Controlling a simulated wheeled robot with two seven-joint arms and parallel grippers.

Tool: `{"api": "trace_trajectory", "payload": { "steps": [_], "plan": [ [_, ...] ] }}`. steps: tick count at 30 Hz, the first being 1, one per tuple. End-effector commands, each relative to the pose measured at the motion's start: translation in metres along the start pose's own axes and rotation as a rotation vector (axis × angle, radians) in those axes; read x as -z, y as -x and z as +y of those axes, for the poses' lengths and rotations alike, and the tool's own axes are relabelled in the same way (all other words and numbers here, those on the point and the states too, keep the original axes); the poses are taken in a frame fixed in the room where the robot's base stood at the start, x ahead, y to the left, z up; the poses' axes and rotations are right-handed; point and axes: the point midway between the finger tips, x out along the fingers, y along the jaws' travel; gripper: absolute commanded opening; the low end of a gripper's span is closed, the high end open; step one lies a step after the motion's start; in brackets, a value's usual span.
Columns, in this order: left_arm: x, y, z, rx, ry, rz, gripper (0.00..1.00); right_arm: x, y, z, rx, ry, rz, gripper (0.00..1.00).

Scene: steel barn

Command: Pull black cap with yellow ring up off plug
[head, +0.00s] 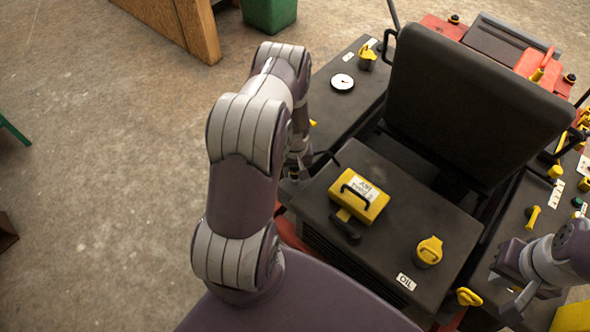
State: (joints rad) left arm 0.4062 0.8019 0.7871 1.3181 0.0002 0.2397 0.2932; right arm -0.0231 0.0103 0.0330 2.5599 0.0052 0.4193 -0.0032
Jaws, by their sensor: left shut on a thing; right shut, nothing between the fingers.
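My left arm rises from the bottom and bends down at the left edge of the black machine top. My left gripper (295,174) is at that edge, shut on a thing. The arm and the fingers hide most of this thing, and I cannot make out a yellow ring on it. I cannot clearly pick out the black cap with yellow ring or its plug anywhere in view. My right gripper (507,294) is at the lower right, shut and empty, beside the machine's right console.
A yellow box (372,206) with a black handle and a yellow oil cap (429,251) sit on the black hood (400,265). A black seat (475,105) stands behind them. A white gauge (342,83) is on the left panel.

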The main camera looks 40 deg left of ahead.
Motion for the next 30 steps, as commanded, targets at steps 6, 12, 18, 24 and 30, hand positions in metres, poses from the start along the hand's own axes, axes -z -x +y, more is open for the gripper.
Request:
{"api": "trace_trajectory", "payload": {
  "steps": [6, 12, 18, 24, 30],
  "plan": [
    [0.007, 0.003, 0.001, -0.005, 0.001, 0.016, 0.46, 0.000, -0.001, 0.000, 0.000, 0.000, -0.001, 0.00],
    [0.005, 0.002, 0.001, -0.003, 0.001, 0.011, 0.58, 0.000, -0.001, 0.000, 0.000, 0.000, -0.001, 0.00],
    [0.004, 0.006, 0.001, -0.003, 0.001, 0.009, 0.58, 0.000, -0.001, 0.000, 0.000, 0.000, -0.001, 0.00],
    [0.005, 0.040, 0.001, -0.004, 0.001, 0.013, 0.58, -0.001, -0.002, 0.000, 0.000, 0.000, -0.001, 0.00],
    [0.005, 0.089, 0.001, -0.004, 0.001, 0.014, 0.58, -0.001, -0.004, 0.000, 0.000, 0.000, -0.001, 0.00]
  ]
}}
